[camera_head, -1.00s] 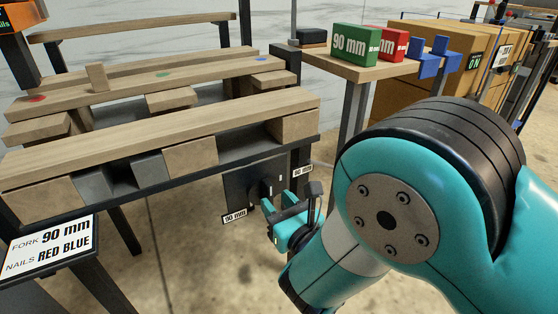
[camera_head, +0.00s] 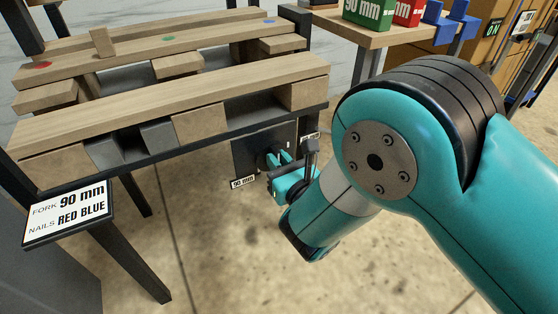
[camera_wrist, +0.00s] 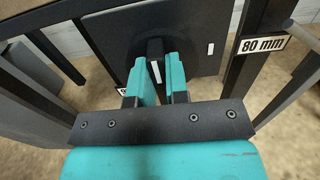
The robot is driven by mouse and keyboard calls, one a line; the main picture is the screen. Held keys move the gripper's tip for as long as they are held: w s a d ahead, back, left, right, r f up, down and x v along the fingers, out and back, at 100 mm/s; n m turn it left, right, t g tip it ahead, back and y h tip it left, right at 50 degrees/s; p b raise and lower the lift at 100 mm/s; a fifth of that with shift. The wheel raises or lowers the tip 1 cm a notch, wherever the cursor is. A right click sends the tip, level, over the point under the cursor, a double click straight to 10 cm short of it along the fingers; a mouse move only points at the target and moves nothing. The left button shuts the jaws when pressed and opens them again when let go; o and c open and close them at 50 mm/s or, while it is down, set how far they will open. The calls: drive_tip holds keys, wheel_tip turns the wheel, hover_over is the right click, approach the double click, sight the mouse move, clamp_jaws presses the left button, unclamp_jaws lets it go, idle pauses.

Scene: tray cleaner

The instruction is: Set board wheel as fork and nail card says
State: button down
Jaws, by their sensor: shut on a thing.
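The board wheel (camera_wrist: 155,47) is a black handle on a dark square board (camera_wrist: 112,36) under the pallet table. A white mark shows on the handle's lower end in the wrist view. My gripper (camera_wrist: 162,78) is shut on the handle, one teal finger on each side. In the head view my gripper (camera_head: 283,165) hides part of the wheel. An "80 mm" label (camera_wrist: 263,44) is right of the board, and a "90 mm" label (camera_head: 242,183) is at its lower left. The card (camera_head: 68,212) reads "FORK 90 mm, NAILS RED BLUE".
A wooden pallet (camera_head: 170,105) lies on the dark-legged table, with red, green and blue dots on one plank and a small upright block (camera_head: 103,42). Green (camera_head: 368,12) and red (camera_head: 408,12) boxes stand on the bench behind. Table legs flank the board.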

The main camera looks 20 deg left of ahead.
drive_tip(key=shift+m, duration=0.3)
drive_tip(key=m, duration=0.4)
drive_tip(key=shift+w+d+f, duration=0.1)
drive_tip(key=shift+w, duration=0.05)
wheel_tip(320, 180, down, 2)
drive_tip(key=m+b, duration=0.6)
drive_tip(key=m, duration=1.4)
drive_tip(key=shift+w, duration=0.1)
drive_tip(key=m+b, duration=0.5)
drive_tip(key=shift+f+m, duration=0.2)
drive_tip(key=shift+m, duration=0.1)
drive_tip(key=m+b, duration=0.5)
drive_tip(key=shift+s+a, duration=0.3)
drive_tip(key=shift+s, duration=0.05)
drive_tip(key=shift+s+a+r+m+b, duration=0.1)
drive_tip(key=shift+m+b, duration=0.75)
drive_tip(key=shift+m, duration=0.3)
drive_tip(key=shift+s+r+m+b, duration=0.1)
drive_tip(key=shift+m+b, duration=0.7)
drive_tip(key=shift+m, duration=0.35)
